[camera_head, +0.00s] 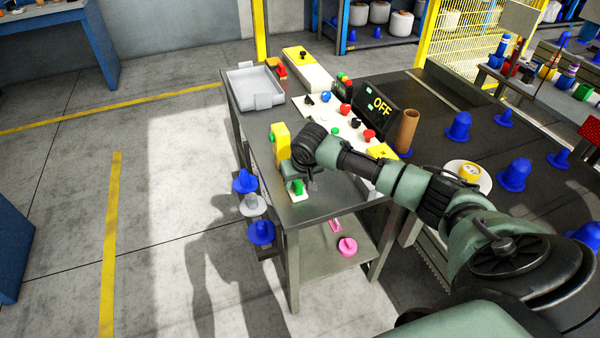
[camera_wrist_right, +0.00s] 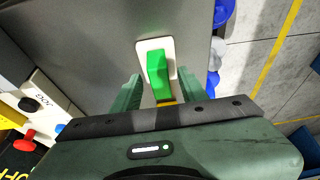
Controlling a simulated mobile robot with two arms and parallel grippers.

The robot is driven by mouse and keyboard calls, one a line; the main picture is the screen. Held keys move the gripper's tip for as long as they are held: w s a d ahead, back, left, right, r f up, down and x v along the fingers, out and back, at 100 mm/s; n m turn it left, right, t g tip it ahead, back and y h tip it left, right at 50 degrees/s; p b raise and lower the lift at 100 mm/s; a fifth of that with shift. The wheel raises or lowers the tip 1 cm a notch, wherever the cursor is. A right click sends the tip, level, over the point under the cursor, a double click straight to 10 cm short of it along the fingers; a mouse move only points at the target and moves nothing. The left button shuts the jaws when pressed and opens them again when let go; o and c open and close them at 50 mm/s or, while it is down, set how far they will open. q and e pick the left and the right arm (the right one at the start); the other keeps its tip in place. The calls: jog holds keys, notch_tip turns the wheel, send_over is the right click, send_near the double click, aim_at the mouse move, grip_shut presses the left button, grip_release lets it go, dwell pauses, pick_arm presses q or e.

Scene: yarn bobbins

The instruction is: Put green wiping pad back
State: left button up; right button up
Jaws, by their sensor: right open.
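The green wiping pad (camera_wrist_right: 157,72) has a green grip on a white base and lies on the grey metal table (camera_head: 255,135), close to its edge. In the head view the pad (camera_head: 297,190) shows at the table's front corner, partly hidden by my right gripper (camera_head: 302,184). In the right wrist view my right gripper (camera_wrist_right: 159,92) is open, with one finger on each side of the green grip. Gaps show between the fingers and the grip, so it is not held. My left gripper is not in view.
A yellow block (camera_head: 280,142) stands close beside my right wrist. A grey tray (camera_head: 255,88) sits at the table's far left. A control panel with buttons (camera_head: 345,110) and an OFF display (camera_head: 380,106) stands behind.

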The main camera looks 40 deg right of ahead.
jog(key=d+v, duration=0.1)
jog(key=v, duration=0.9)
jog(key=shift+s+a+r, duration=0.2)
jog(key=shift+a+r, duration=0.15)
jog(key=shift+a, duration=0.1)
